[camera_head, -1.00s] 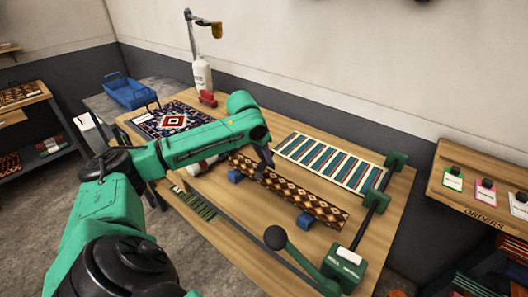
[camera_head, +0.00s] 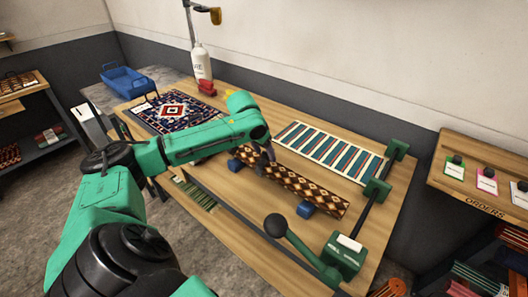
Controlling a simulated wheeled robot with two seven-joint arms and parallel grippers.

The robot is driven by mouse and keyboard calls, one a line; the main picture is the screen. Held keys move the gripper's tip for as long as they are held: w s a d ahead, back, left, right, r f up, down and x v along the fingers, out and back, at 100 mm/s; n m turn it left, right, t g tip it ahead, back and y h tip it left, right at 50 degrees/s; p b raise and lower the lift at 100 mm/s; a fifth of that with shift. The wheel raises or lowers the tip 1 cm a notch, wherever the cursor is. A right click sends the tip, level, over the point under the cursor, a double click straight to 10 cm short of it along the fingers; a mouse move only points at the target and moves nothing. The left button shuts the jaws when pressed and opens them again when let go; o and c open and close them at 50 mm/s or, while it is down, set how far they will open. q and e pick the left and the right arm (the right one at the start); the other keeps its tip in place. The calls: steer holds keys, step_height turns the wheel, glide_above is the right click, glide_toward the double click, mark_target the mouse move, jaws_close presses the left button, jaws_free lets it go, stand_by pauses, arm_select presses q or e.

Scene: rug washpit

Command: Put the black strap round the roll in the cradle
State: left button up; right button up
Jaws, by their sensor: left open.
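A rolled rug (camera_head: 312,191) with a brown and cream diamond pattern lies across the bench on blue cradle blocks (camera_head: 306,209). My left arm reaches in from the left over the bench. My left gripper (camera_head: 264,164) is open at the roll's left part, with its dark fingers pointing down at the roll. I cannot tell whether the fingers touch it. I cannot make out the black strap; dark gripper parts and the arm cover that stretch of the roll. My right gripper is not in view.
A striped rug (camera_head: 330,152) lies flat behind the roll. A green roller device (camera_head: 345,256) with a black-knobbed lever stands at the front right. A patterned rug (camera_head: 174,109), a white bottle (camera_head: 202,66) and a blue tray (camera_head: 127,83) are at the back left.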

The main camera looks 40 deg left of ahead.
arm_select(q)
steer(key=shift+r, duration=0.1)
steer(key=b+v, duration=0.1)
steer(key=v, duration=1.3)
steer(key=shift+r+b, duration=0.15)
steer(key=shift+b, duration=0.15)
steer(key=shift+s, duration=0.15)
